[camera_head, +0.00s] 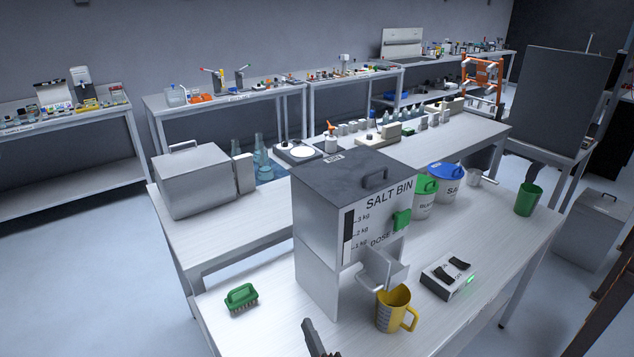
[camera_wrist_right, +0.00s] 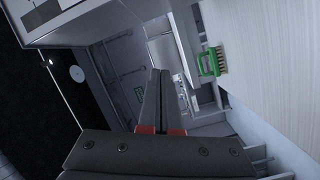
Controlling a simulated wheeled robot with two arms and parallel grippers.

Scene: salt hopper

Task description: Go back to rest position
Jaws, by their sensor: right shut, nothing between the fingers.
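My right gripper (camera_head: 312,335) shows as a dark piece at the bottom edge of the head view, in front of the salt bin. In the right wrist view its two dark fingers (camera_wrist_right: 158,85) are pressed together with nothing between them. The grey salt bin (camera_head: 318,225) stands on the near bench, with a green knob (camera_head: 402,220) and a chute at its front. A yellow mug (camera_head: 392,312) stands below the chute, apart from my gripper; its contents are hidden. My left gripper is in neither view.
A green brush (camera_head: 241,297) lies left of the bin; it also shows in the wrist view (camera_wrist_right: 211,62). A switch box (camera_head: 447,279) with a lit green lamp lies right of the mug. Lidded tubs (camera_head: 446,186) and a green cup (camera_head: 528,199) stand behind.

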